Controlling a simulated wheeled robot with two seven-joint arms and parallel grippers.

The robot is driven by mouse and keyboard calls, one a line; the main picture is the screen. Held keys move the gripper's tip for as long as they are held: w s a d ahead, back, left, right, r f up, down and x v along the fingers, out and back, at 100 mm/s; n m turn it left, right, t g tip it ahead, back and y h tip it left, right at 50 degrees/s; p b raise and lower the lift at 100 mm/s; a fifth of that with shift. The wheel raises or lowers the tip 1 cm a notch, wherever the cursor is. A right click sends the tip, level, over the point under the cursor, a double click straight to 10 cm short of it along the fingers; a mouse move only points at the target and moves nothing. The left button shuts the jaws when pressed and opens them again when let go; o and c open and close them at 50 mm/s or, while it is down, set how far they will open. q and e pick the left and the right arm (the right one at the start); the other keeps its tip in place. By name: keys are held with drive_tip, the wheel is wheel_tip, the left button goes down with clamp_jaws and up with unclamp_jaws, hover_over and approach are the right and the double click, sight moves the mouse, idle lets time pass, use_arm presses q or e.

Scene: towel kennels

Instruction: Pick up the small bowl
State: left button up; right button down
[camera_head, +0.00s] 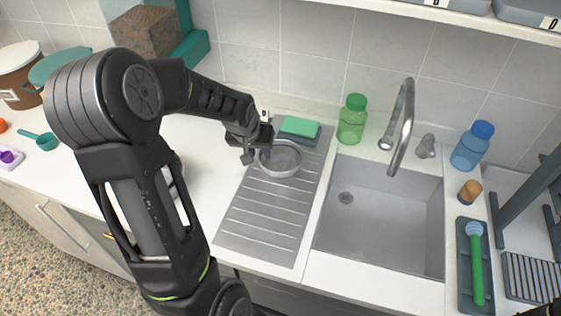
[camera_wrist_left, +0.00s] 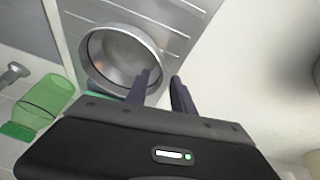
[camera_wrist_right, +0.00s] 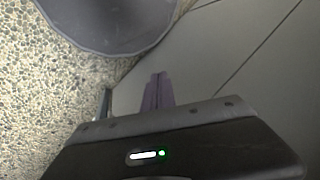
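The small bowl (camera_head: 281,160), round and silver metal, sits upright at the back of the ribbed drainboard, left of the sink. It also shows in the left wrist view (camera_wrist_left: 122,60). My left gripper (camera_head: 257,150) is at the bowl's left side. In the left wrist view its two fingers (camera_wrist_left: 160,84) are apart, one overlapping the bowl's inside and the other outside its rim. Nothing is clamped between them; contact with the rim cannot be told. My right gripper (camera_wrist_right: 158,78) is shut and empty, away from the bowl, with floor and a cabinet front behind it.
A green sponge (camera_head: 299,127) lies just behind the bowl. A green bottle (camera_head: 352,119) and the faucet (camera_head: 402,125) stand behind the sink (camera_head: 380,225). A blue bottle (camera_head: 473,146) and a green-handled brush (camera_head: 477,262) are right of it. The front drainboard (camera_head: 262,222) is clear.

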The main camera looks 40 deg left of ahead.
use_arm(q)
clamp_jaws()
idle(1.2)
